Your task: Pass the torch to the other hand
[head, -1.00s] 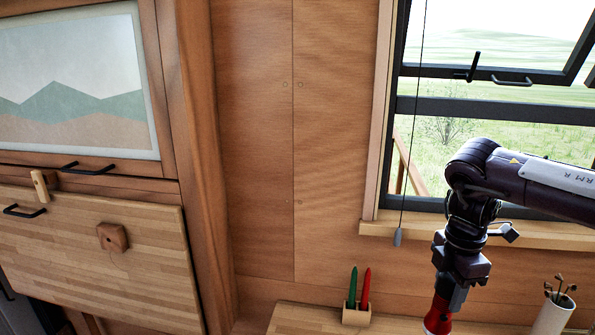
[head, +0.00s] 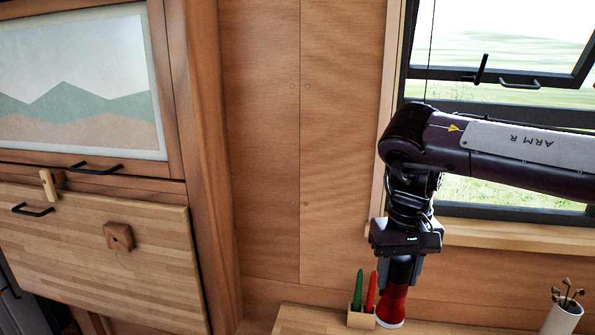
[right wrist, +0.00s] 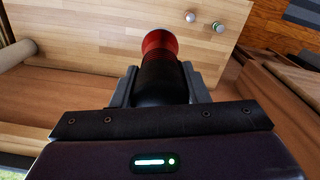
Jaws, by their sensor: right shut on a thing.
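The torch has a red head (head: 393,303) with a pale rim, and it points down in the head view. In the right wrist view its black body (right wrist: 163,82) lies between the fingers, with the red head (right wrist: 159,42) beyond them. My right gripper (head: 404,270) is shut on the torch's body and holds it near the wooden counter (head: 310,320). I cannot tell the gap between torch and counter. My left gripper is in neither view.
A small wooden holder (head: 359,318) with a green and a red pointed stick stands beside the torch head. A white cup (head: 562,318) with thin sticks is at the right. A fold-down wooden panel (head: 70,240) with a knob is at the left. The wall between is bare.

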